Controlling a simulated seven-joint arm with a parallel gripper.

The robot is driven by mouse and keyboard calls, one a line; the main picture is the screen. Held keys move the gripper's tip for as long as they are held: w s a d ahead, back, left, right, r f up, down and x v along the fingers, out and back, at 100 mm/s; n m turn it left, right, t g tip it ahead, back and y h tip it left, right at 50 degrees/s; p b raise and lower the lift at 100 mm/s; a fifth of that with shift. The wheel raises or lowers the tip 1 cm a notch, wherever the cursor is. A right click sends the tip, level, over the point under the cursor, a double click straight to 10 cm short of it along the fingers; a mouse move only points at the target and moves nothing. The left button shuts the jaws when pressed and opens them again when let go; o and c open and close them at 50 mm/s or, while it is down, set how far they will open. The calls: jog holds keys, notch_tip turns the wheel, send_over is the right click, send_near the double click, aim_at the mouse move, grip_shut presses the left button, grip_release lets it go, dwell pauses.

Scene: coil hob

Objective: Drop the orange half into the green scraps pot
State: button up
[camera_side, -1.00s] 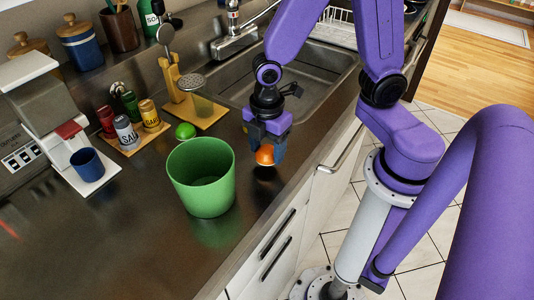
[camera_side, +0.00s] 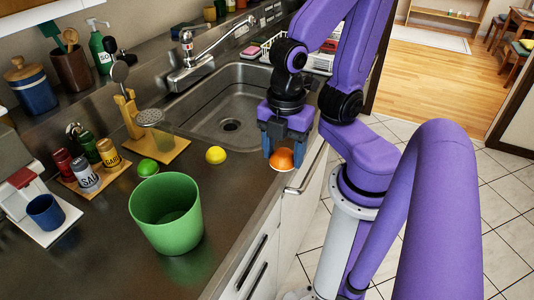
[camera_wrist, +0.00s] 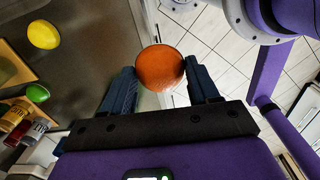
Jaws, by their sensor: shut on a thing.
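The orange half (camera_side: 283,161) is held between the fingers of my gripper (camera_side: 284,148), at the counter's front edge by the sink. It also shows in the wrist view (camera_wrist: 160,68), between the two dark blue fingers (camera_wrist: 160,84), its rounded orange skin facing the camera. My gripper is shut on it. The green scraps pot (camera_side: 166,226) stands upright on the counter, to the left of and nearer the camera than my gripper, with a clear gap between them. The visible inside of the pot looks empty; its floor is partly hidden.
A yellow lemon (camera_side: 215,155) and a green lime (camera_side: 147,168) lie on the counter behind the pot. The sink (camera_side: 228,105) is behind.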

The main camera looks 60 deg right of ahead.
jog(key=shift+s+d+r, duration=0.2)
jog(key=shift+s+r, duration=0.1)
jog(key=shift+s, duration=0.3)
jog(key=shift+s+d+r, duration=0.2)
jog(key=shift+s+r, duration=0.05)
jog(key=shift+s, duration=0.35)
